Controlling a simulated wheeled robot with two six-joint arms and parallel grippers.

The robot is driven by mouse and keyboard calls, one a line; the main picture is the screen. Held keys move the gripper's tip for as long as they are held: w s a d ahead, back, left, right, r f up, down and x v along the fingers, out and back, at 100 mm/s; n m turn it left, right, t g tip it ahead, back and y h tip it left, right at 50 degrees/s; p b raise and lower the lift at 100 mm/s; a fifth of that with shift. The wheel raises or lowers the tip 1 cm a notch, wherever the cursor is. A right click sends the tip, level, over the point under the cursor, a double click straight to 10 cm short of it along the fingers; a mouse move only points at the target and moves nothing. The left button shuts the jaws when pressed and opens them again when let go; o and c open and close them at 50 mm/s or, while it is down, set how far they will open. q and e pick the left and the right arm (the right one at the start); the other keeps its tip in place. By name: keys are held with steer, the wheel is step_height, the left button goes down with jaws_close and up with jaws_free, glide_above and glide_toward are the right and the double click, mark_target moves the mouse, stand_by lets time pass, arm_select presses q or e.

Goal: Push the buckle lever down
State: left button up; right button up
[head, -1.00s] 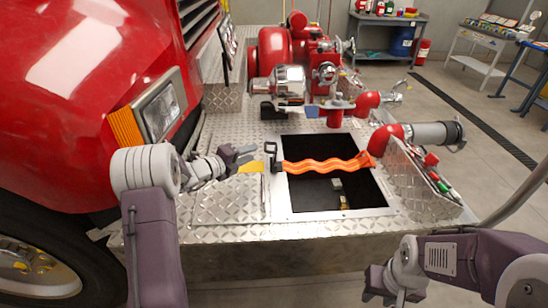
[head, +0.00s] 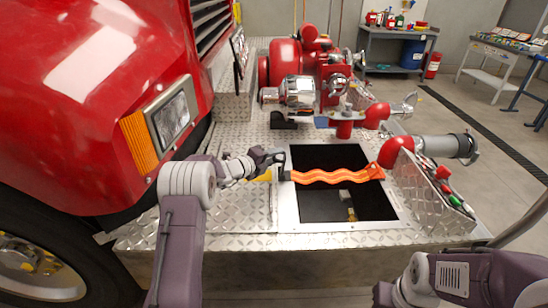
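The buckle lever (head: 284,166) is a small dark piece at the left edge of the open hatch, mostly hidden by my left gripper. The orange wavy strap (head: 335,176) runs right from it across the hatch opening. A yellow strap end (head: 264,175) shows just left of it. My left gripper (head: 272,157) is at the buckle, at its upper left; I cannot tell whether it touches the lever or how far its fingers are apart. My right arm shows at the lower right, but its gripper is not in view.
The hatch (head: 390,214) is a dark square opening in the diamond-plate bumper (head: 240,209). The red pump (head: 335,84) stands behind it, with a hose fitting (head: 440,147) at right. The red truck body (head: 70,110) and headlight (head: 172,117) are close on the left.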

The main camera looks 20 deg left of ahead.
arm_select(q)
jaws_close()
steer(key=shift+f, duration=0.2)
stand_by(1.1)
